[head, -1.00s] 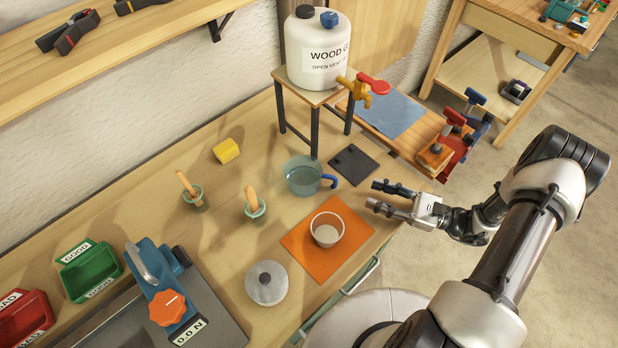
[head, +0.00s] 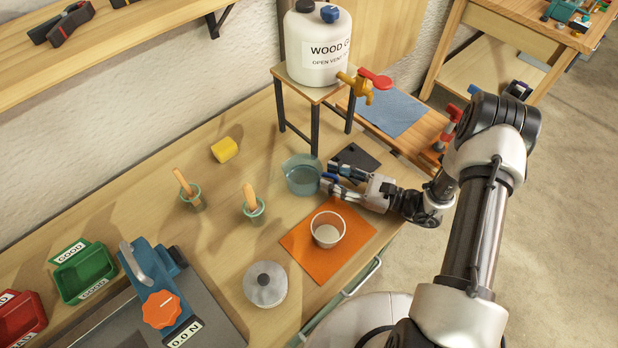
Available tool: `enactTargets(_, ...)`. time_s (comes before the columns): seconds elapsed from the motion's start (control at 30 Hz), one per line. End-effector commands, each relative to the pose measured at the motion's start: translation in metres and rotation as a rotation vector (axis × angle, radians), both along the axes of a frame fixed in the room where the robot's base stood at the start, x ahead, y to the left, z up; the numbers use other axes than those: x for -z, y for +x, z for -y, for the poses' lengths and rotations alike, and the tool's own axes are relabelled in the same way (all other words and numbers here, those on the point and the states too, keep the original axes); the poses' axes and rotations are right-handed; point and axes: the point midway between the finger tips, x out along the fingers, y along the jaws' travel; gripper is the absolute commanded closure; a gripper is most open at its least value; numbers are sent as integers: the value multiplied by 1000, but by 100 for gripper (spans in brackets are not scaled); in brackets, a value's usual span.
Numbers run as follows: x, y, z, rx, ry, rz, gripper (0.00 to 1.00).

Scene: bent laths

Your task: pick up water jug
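The water jug (head: 302,174) is a clear, bluish-green jug with a blue handle on its right side. It stands upright on the wooden bench, just in front of the small stand. My gripper (head: 334,178) is at the jug's right side, with its fingers around or beside the blue handle. The handle is mostly hidden by the fingers. I cannot tell whether the fingers have closed on it.
A white glue container (head: 318,48) with a yellow tap stands on the stand (head: 315,125). A round metal lid-like object (head: 265,284), two green pots with sticks (head: 254,210) and a yellow block (head: 224,150) are nearby.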

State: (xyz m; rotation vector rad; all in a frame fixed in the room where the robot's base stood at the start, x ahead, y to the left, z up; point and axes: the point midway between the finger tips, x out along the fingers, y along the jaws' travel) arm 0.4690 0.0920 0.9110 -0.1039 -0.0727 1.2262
Motion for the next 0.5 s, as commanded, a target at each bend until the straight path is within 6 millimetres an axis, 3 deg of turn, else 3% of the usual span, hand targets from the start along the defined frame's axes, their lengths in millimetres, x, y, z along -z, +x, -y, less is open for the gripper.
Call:
enactTargets(0.17,0,0,0,0,0,0,64)
enactTargets(0.5,0,0,0,0,0,0,87)
